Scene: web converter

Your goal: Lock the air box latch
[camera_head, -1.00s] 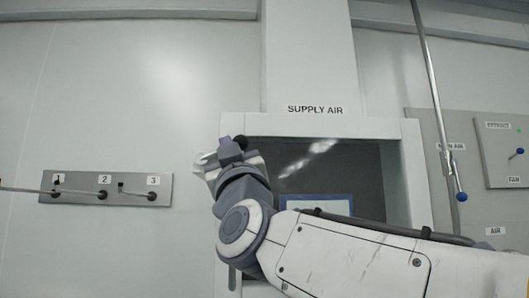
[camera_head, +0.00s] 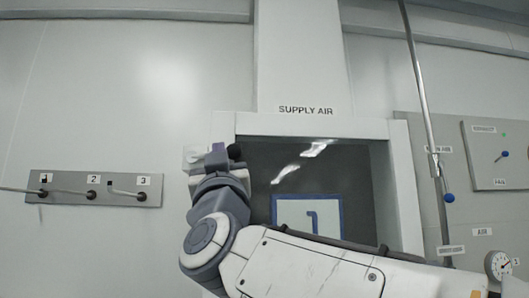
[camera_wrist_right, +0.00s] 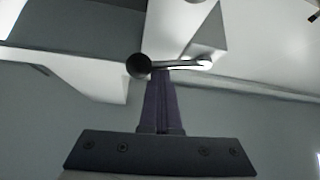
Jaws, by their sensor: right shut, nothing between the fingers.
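The air box (camera_head: 397,150) is a pale frame around a dark window, below the SUPPLY AIR label. A latch with a black ball knob (camera_head: 235,151) is at the frame's upper left. In the right wrist view, the knob (camera_wrist_right: 139,66) and its metal lever (camera_wrist_right: 185,64) lie across the fingertips. My right gripper (camera_wrist_right: 163,76) is shut with nothing between its fingers, close to the lever; I cannot tell whether they touch. In the head view, my right gripper (camera_head: 217,153) is at the frame's left side, partly hiding the latch. My left gripper is not in view.
A panel (camera_head: 75,200) with numbered rods 1, 2 and 3 is on the left wall. A vertical pipe (camera_head: 424,100), a blue-knobbed lever (camera_head: 449,197) and a gauge (camera_head: 498,264) are at right. My right arm crosses the lower window. A blue-framed sheet (camera_head: 290,208) shows in the window.

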